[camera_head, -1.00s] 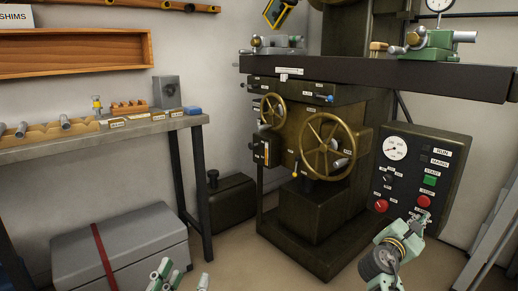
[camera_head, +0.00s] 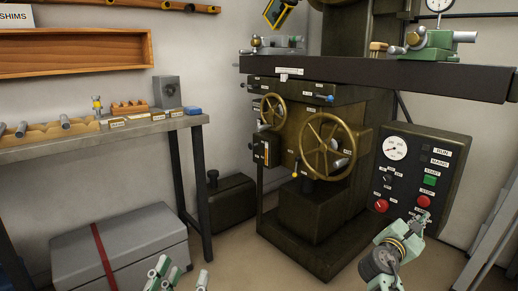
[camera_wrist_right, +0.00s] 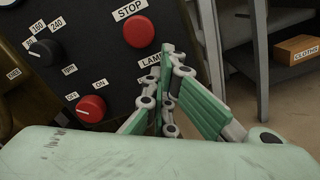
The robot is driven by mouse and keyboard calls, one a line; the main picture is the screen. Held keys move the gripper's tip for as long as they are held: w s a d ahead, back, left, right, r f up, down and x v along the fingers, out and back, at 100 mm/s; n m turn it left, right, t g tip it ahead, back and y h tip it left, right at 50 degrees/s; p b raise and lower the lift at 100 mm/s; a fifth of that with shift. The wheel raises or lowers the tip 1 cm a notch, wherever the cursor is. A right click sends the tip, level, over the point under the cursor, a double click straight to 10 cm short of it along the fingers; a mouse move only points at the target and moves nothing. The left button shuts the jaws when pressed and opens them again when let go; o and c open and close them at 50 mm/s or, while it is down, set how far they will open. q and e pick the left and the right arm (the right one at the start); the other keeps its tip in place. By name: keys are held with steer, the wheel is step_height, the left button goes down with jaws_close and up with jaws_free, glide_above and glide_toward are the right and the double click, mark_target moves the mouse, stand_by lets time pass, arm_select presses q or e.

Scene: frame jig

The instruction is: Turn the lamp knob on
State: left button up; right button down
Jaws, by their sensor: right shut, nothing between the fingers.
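The dark control panel (camera_head: 408,165) stands at the right in the head view. My right gripper (camera_head: 424,216) is at its lower right, below the red stop button (camera_head: 424,201). In the right wrist view the gripper (camera_wrist_right: 166,52) is shut and empty, its tips beside a partly covered label reading "LAM" (camera_wrist_right: 151,61). The lamp knob itself cannot be made out; the fingers cover the area under that label. My left gripper (camera_head: 182,276) is low at the bottom edge of the head view, its fingers apart, away from the panel.
A red knob (camera_wrist_right: 91,108) with OFF and ON labels and a black dial (camera_wrist_right: 45,53) are left of the fingers in the right wrist view. A machine with a brass handwheel (camera_head: 327,147) stands left of the panel. A grey chest (camera_head: 125,250) stands at lower left.

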arm_select(q)
steer(key=shift+s+r+t, duration=0.25)
steer(key=shift+r+t, duration=0.05)
steer(key=shift+r, duration=0.1)
arm_select(e)
steer(key=shift+d, duration=0.2)
arm_select(q)
steer(key=shift+w+f, duration=0.1)
steer(key=shift+f, duration=0.05)
stand_by(0.3)
steer(key=shift+w+a+f+g+y+p, duration=0.15)
steer(key=shift+w+f+g, duration=0.25)
steer(key=shift+f, duration=0.35)
steer(key=shift+w+d+f+g+y+p, duration=0.1)
steer(key=shift+w+f+g+y+p, duration=0.1)
steer(key=shift+f+g, duration=0.45)
steer(key=shift+w+a+f+g+y+p, duration=0.15)
steer(key=shift+w+f+g, duration=0.15)
steer(key=shift+f, duration=0.55)
arm_select(e)
steer(key=shift+s+d+f, duration=0.1)
steer(key=shift+d+f, duration=0.05)
steer(key=shift+f, duration=0.2)
